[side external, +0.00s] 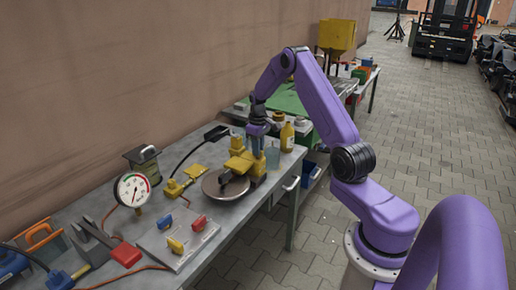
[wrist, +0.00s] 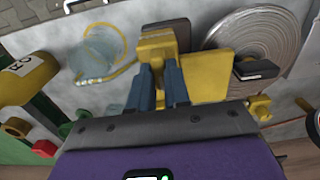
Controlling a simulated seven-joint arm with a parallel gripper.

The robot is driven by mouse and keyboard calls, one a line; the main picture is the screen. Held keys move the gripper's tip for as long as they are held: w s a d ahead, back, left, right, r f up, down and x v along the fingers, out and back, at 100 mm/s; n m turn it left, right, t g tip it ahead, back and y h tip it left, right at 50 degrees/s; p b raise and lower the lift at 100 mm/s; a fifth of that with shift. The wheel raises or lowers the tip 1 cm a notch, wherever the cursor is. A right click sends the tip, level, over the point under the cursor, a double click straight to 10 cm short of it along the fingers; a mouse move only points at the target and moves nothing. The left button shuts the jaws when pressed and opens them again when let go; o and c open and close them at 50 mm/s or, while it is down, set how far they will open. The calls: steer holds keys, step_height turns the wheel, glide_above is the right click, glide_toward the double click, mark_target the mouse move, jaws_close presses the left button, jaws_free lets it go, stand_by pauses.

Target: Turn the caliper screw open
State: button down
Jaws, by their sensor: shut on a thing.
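The yellow caliper (side external: 239,163) sits over the edge of a grey brake disc (side external: 213,186) on the workbench. The wrist view shows the yellow caliper body (wrist: 208,72) beside the ridged disc (wrist: 275,32). My gripper (side external: 257,149) points down at the caliper's far side. Its two blue-grey fingers (wrist: 158,70) are shut on a yellow part, which appears to be the caliper screw (wrist: 157,50). The fingers hide most of the gripped part, so its turn angle cannot be read.
A clear cup (wrist: 100,50) stands close beside my fingers, with a yellow bottle (side external: 287,137) near it. A pressure gauge (side external: 132,189), a plate with red, yellow and blue handles (side external: 180,240) and a black-handled lever (side external: 214,133) occupy the bench (side external: 243,215).

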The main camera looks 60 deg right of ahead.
steer(key=shift+r, duration=0.1)
steer(key=c, duration=1.1)
jaws_free()
step_height(320, 180, up, 17)
steer(key=shift+r, duration=0.2)
